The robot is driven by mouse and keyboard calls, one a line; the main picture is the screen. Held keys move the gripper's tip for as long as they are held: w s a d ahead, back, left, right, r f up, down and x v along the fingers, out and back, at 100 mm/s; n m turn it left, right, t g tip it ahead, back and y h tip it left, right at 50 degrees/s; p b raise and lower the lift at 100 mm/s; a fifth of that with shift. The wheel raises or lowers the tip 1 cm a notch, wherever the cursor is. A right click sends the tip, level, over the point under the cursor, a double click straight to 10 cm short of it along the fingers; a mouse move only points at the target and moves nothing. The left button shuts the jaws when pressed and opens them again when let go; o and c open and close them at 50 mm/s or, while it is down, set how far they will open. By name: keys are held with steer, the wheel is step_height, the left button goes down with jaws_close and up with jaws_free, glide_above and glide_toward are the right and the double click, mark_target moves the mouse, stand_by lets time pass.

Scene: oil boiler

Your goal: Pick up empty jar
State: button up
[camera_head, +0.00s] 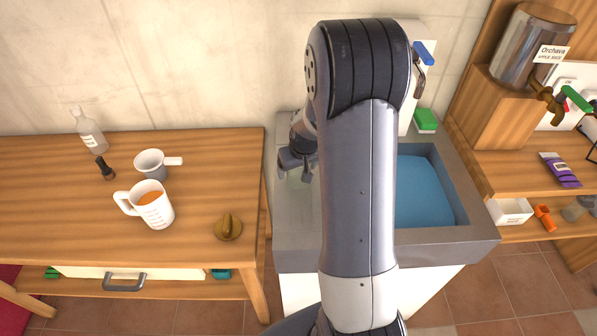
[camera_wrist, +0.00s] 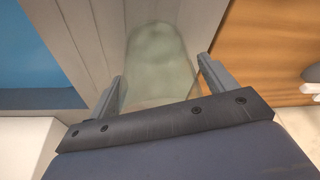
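The empty jar (camera_wrist: 160,62) is clear, greenish glass and lies between the two fingers of my gripper (camera_wrist: 160,72) in the wrist view. The fingers are spread apart, one on each side of the jar; whether either touches the glass is hard to tell. In the camera_head view my gripper (camera_head: 297,165) points down over the grey draining surface left of the sink. The jar shows there only faintly beneath it, and my arm hides much of that area.
A grey sink (camera_head: 459,240) with a blue basin (camera_head: 422,190) lies right of my arm. The wooden table (camera_head: 60,200) on the left holds a white measuring jug (camera_head: 153,207), a small white pot (camera_head: 150,166), a bottle (camera_head: 88,132) and a brass-coloured knob (camera_head: 228,228). A green sponge (camera_head: 426,120) sits behind the basin.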

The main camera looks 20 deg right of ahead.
steer(key=c, duration=1)
